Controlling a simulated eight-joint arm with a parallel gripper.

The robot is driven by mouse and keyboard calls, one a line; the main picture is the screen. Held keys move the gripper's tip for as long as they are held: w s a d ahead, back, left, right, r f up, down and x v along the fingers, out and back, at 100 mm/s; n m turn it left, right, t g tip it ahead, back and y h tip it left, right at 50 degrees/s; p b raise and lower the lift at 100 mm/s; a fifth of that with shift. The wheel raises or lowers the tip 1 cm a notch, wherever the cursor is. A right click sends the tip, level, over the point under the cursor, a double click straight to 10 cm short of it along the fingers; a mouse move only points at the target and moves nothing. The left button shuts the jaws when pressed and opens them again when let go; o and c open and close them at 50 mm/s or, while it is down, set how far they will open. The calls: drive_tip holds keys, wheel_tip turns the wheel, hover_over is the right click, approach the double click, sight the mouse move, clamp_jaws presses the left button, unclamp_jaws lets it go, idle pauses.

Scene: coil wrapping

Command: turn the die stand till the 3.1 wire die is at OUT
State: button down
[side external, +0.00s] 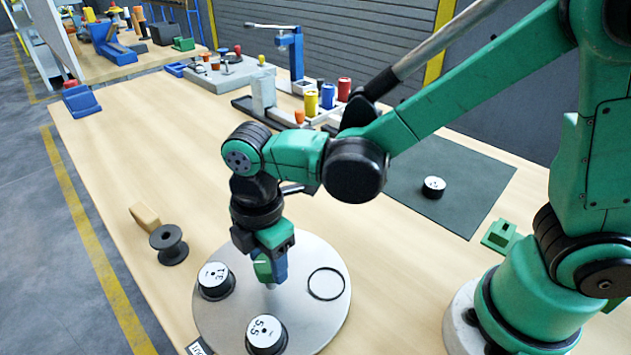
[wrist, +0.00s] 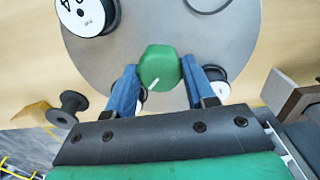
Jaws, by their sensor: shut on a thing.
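The die stand (side external: 300,322) is a round grey plate on the bench. My gripper (side external: 268,268) is shut on its central green knob (wrist: 158,68), with one blue finger on each side. A die whose label looks like 3.1 (side external: 215,279) sits at the plate's left. A die marked 5.5 (side external: 266,334) sits at its near edge. Another die (wrist: 88,14), its label partly cut off, shows at the wrist view's upper left. A small tag (side external: 198,348) lies by the plate's near-left edge, between the first two dies; its lettering is too small to read surely.
A black ring (side external: 326,284) lies on the plate's right. A dark spool (side external: 168,243) and a tan block (side external: 145,217) stand left of the stand. A separate die (side external: 433,186) is on the dark mat (side external: 460,208). Fixtures and coloured spools crowd the back; the bench's left middle is clear.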

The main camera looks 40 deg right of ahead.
sight(268, 262)
drive_tip(key=shift+n, duration=4.3)
drive_tip(key=shift+c, duration=1.5)
unclamp_jaws()
drive_tip(key=shift+r, duration=2.85)
